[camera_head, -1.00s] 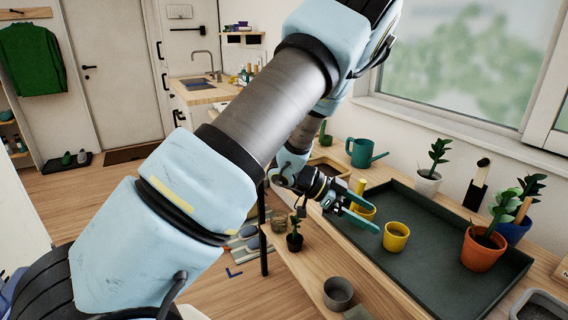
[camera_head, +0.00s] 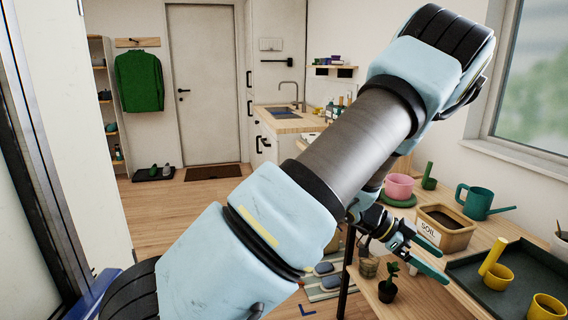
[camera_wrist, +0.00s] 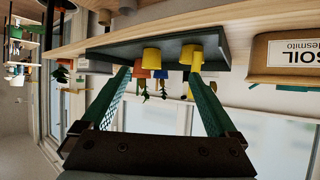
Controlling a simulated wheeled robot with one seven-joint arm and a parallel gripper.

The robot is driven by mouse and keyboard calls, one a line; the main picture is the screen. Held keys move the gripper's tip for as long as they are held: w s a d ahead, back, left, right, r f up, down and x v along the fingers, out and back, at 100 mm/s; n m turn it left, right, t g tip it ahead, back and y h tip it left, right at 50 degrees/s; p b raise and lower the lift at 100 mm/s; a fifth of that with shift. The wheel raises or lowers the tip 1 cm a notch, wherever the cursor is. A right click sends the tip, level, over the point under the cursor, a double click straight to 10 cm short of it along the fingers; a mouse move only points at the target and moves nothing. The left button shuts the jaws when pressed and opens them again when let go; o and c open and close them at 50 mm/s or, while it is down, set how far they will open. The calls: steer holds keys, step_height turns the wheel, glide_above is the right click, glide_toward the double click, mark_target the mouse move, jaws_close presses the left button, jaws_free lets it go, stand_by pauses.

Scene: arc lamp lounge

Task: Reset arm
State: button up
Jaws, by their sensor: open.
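My gripper (camera_head: 432,258) is open and empty at the end of my bent arm. In the head view it hangs near the front edge of the wooden bench (camera_head: 410,297), left of the dark tray (camera_head: 462,270). In the wrist view, which is upside down, the two green fingers (camera_wrist: 160,100) are spread wide with nothing between them in contact. Two yellow pots (camera_wrist: 152,58) and the tray (camera_wrist: 110,48) show beyond the fingertips.
A soil box (camera_head: 446,236), a teal watering can (camera_head: 478,202) and a pink pot (camera_head: 398,186) stand behind my gripper. Open floor (camera_head: 160,215) lies at left toward the door (camera_head: 205,90).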

steer(key=w+a+r+n+t, duration=0.1)
steer(key=w+a+n+t, duration=0.25)
steer(key=w, duration=0.25)
steer(key=w+a+r+n+t, duration=0.2)
steer(key=w+a+t, duration=0.15)
steer(key=w, duration=0.25)
steer(key=w+a+r+n+t+y, duration=0.1)
steer(key=w+a+n+t+y, duration=0.2)
steer(key=a, duration=0.6)
steer(key=w+a+r+n+t+y, duration=0.25)
steer(key=a+n+y, duration=0.2)
steer(key=a, duration=0.45)
steer(key=s+a+r+n+g+y, duration=0.1)
steer(key=s+a+n+g+y, duration=0.2)
steer(key=s+a, duration=1.1)
steer(key=s+n+g, duration=0.3)
steer(key=n, duration=0.2)
steer(key=shift+a+g+y, duration=0.35)
